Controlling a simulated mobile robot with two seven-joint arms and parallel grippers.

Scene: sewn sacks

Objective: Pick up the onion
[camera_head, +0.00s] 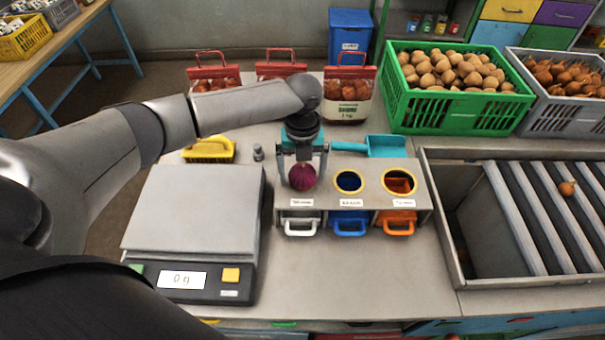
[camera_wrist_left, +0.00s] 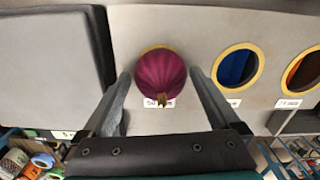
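A purple-red onion (camera_head: 302,177) sits on the leftmost ringed hole of the grey gauge box, which has three holes. It also shows in the left wrist view (camera_wrist_left: 161,76), with its tip toward the camera and part of the yellow ring behind it. My left gripper (camera_head: 302,168) is above the box, pointing down, with one finger on each side of the onion. In the left wrist view the fingers stand apart, with a narrow gap seeming to show on each side of the onion. My right gripper is not in view.
A scale (camera_head: 195,215) reading 0 g stands left. A roller tray (camera_head: 440,235) with a brown onion (camera_head: 567,188) is right. Sacks (camera_head: 348,95) and a green crate (camera_head: 400,105) stand behind.

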